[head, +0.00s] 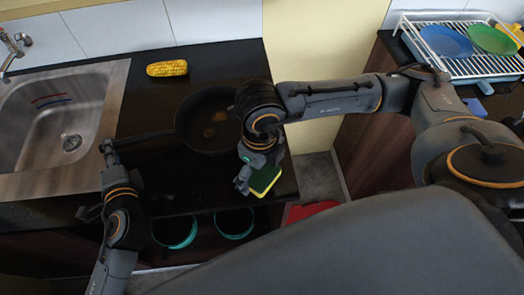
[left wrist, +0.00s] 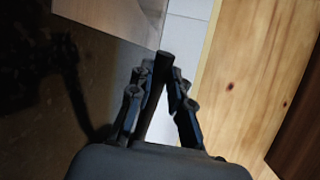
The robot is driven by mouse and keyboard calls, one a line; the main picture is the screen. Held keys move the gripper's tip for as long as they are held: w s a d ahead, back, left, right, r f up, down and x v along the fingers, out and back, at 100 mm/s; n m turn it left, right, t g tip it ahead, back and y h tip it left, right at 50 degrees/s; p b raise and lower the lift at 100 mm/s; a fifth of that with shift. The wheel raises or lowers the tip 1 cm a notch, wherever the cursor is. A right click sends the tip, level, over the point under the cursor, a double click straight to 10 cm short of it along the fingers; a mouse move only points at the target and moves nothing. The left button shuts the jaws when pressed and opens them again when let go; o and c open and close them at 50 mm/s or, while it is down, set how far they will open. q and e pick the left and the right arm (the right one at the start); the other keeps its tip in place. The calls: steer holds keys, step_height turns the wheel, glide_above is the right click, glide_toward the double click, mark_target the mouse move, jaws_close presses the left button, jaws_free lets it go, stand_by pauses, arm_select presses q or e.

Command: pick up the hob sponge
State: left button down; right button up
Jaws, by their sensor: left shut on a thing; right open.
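The sponge (head: 264,181), yellow with a green edge, is at the front right corner of the dark counter in the head view. My right gripper (head: 245,182) is open, pointing down right at the sponge's left side and hiding part of it. I cannot tell whether its fingers straddle the sponge or touch it. My left gripper (head: 109,150) is shut on the handle of a dark frying pan (head: 186,122). In the left wrist view, the dark handle (left wrist: 161,90) runs between the two fingers.
A corn cob (head: 167,68) lies behind the pan. A steel sink (head: 30,120) is at the left. Two teal-rimmed bowls (head: 234,222) sit below the counter front. A dish rack (head: 460,65) with plates stands across a gap at the right. A red item (head: 312,210) lies low in the gap.

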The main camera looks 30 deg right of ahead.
mark_target(260, 172)
steer(key=shift+f, duration=0.1)
steer(key=shift+c, duration=0.4)
steer(key=c, duration=0.6)
steer(key=shift+c, duration=0.2)
step_height(260, 172, up, 10)
